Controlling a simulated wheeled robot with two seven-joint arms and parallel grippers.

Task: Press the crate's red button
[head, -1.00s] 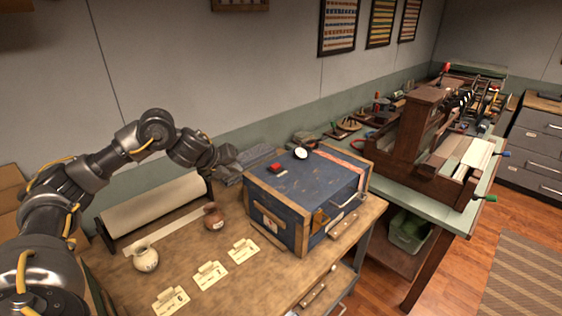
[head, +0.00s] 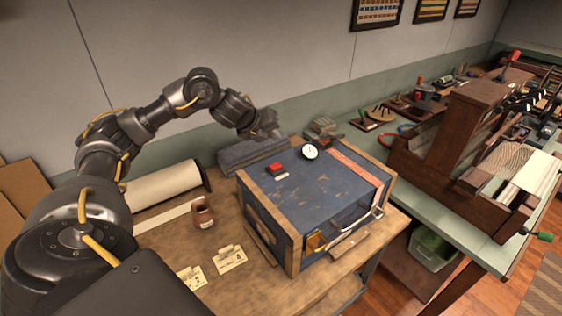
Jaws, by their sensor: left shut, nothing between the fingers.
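The blue crate (head: 325,203) with wooden edges stands on the wooden workbench (head: 222,284). Its red button (head: 276,168) is on the top face, near the back left corner, with a small pale label in front of it. A round white dial (head: 310,152) is to the right of the button. My left gripper (head: 270,134) is above and behind the button, apart from it, near the crate's back edge. It is shut and empty, and its fingers look small and dark here. My right gripper is not in view.
A small brown jar (head: 203,213) and paper cards (head: 229,259) are left of the crate. A paper roll (head: 166,188) and grey folded cloth (head: 252,155) lie behind. A wooden loom (head: 456,150) stands on the green table at right.

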